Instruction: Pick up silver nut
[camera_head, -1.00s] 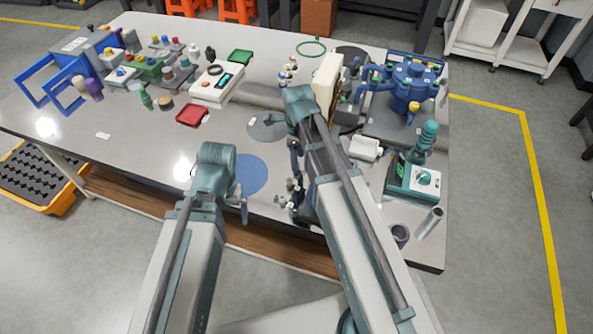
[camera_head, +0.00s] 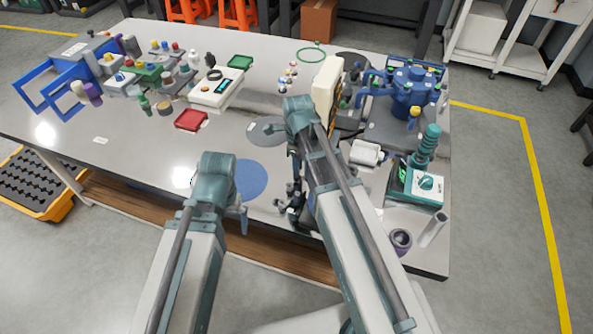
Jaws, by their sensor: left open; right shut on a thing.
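I cannot make out a silver nut in the head view; it is too small or hidden. My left gripper (camera_head: 243,218) shows only in part beside my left forearm, low at the table's front edge near the blue round mat (camera_head: 250,180). It is open. My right gripper (camera_head: 291,192) is mostly hidden beside my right forearm, near the front edge, right of the blue mat. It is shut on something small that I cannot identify.
A red tray (camera_head: 191,120) and a white meter (camera_head: 213,92) lie at the back left. The left front table is mostly clear.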

